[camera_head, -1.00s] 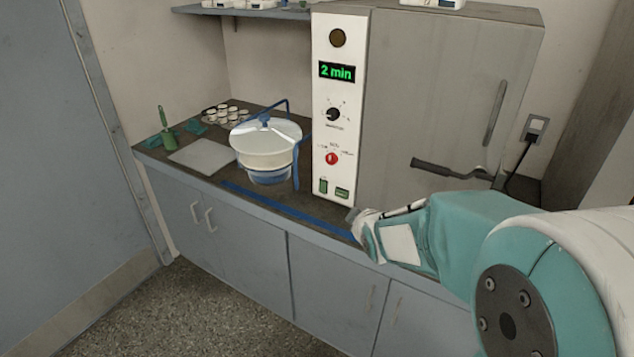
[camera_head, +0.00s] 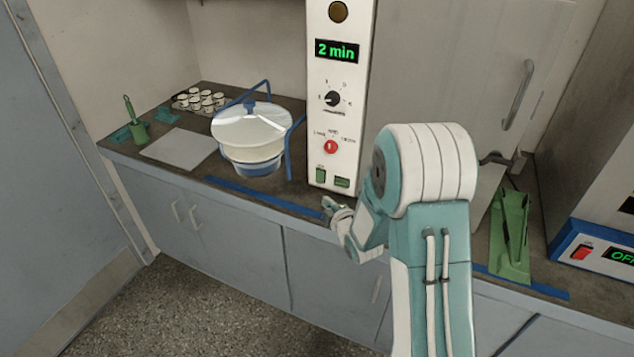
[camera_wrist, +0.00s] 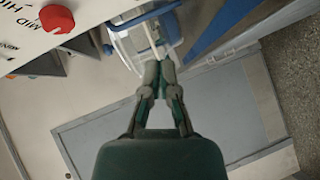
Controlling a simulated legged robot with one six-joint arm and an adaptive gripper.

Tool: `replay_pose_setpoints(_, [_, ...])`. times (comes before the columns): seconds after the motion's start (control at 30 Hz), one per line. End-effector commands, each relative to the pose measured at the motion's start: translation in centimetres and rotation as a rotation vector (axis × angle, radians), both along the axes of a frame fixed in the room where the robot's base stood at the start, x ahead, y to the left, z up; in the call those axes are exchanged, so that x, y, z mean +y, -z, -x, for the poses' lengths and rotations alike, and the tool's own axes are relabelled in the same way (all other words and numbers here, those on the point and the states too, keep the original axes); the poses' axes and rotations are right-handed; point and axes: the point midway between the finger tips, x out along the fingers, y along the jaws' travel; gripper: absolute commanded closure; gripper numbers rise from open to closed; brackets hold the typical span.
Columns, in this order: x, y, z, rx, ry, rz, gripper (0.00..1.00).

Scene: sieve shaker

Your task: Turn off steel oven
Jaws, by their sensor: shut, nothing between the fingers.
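The grey steel oven (camera_head: 447,70) stands on the counter with its door closed. Its white control panel (camera_head: 318,115) has a green "2 min" display (camera_head: 337,51), a black dial (camera_head: 333,99), a red knob (camera_head: 330,146) and two green rectangular pieces (camera_head: 330,179) at the bottom. The red knob also shows at the upper left of the wrist view (camera_wrist: 57,18), beside the words MID and HIGH. My gripper (camera_head: 328,203) is just in front of the panel's lower edge, below the red knob and apart from it. In the wrist view its fingers (camera_wrist: 160,68) are together and empty.
A white sieve bowl with a lid (camera_head: 252,130) stands left of the panel, with a blue stand beside it. A grey plate (camera_head: 178,149), green brush (camera_head: 134,118) and tray of cups (camera_head: 196,100) lie further left. A green holder (camera_head: 510,240) and a blue-based device (camera_head: 598,248) reading OFF are right.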

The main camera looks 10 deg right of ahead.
Motion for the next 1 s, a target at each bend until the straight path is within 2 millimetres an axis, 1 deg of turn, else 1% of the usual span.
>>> replay_pose_setpoints(0.17, [0.2, 0.0, -0.1, 0.001, 0.000, 0.001, 1.00])
replay_pose_setpoints(0.27, [0.4, 0.2, -0.8, 0.001, 0.001, 0.003, 1.00])
replay_pose_setpoints(0.37, [0.7, 0.6, -2.2, 0.001, 0.000, 0.002, 1.00])
replay_pose_setpoints(0.8, [2.1, 2.6, -9.7, 0.000, 0.001, 0.001, 1.00])
replay_pose_setpoints(0.9, [1.0, 3.2, -10.9, 0.002, 0.004, 0.002, 1.00])
replay_pose_setpoints(1.0, [0.4, 3.6, -11.9, 0.000, 0.003, 0.002, 1.00])
